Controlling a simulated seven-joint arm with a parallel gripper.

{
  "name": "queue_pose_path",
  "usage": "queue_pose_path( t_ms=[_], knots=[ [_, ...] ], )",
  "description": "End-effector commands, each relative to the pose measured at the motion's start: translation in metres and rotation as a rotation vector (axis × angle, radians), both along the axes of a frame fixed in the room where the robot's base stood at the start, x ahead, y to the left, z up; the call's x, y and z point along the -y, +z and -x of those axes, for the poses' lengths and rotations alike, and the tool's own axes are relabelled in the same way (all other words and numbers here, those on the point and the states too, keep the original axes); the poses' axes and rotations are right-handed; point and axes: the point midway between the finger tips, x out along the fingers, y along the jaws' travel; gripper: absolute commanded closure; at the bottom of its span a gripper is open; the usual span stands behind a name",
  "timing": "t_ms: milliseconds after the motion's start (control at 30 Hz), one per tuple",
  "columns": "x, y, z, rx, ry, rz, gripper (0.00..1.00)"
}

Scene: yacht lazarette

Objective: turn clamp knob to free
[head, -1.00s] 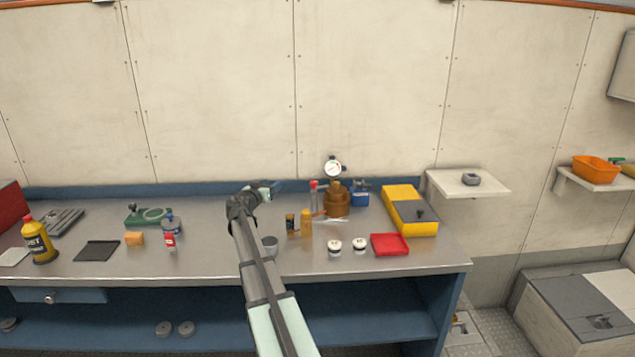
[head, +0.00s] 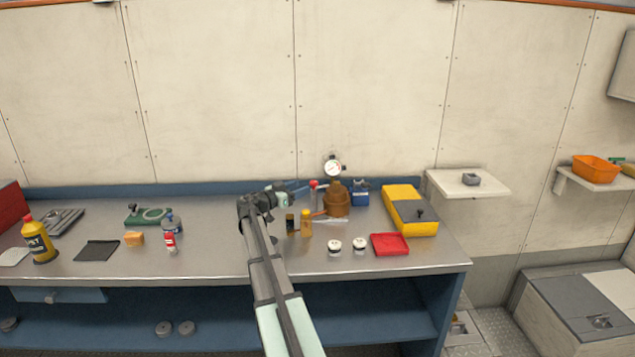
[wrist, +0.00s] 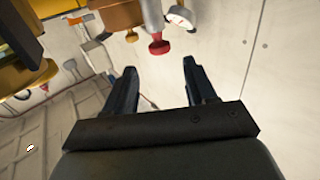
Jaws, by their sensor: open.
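A red knob (head: 314,184) shows at the front left of a brown fixture (head: 337,203) at the back of the workbench; I take it as the clamp knob. In the wrist view the red knob (wrist: 158,46) sits just beyond my fingertips, roughly centred between them and not touching. A round white dial gauge (head: 333,168) stands above the fixture and shows beside the knob in the wrist view (wrist: 181,18). My gripper (head: 304,187) is open and empty, pointing right towards the knob.
Two white-topped pots (head: 334,246) and a red tray (head: 389,244) lie nearer the front.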

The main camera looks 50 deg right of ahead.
Motion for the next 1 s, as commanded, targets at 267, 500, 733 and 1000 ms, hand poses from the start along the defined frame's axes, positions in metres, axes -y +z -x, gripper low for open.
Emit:
queue_pose_path(
  t_ms=[267, 500, 733, 1000],
  knots=[
    [0.051, 0.0, 0.005, -0.001, -0.001, 0.0, 0.44],
    [0.083, 0.0, 0.009, -0.001, 0.0, 0.0, 0.44],
    [0.095, 0.0, 0.011, -0.001, 0.001, 0.0, 0.44],
    [0.096, 0.0, 0.011, -0.001, 0.002, 0.0, 0.44]
  ],
)
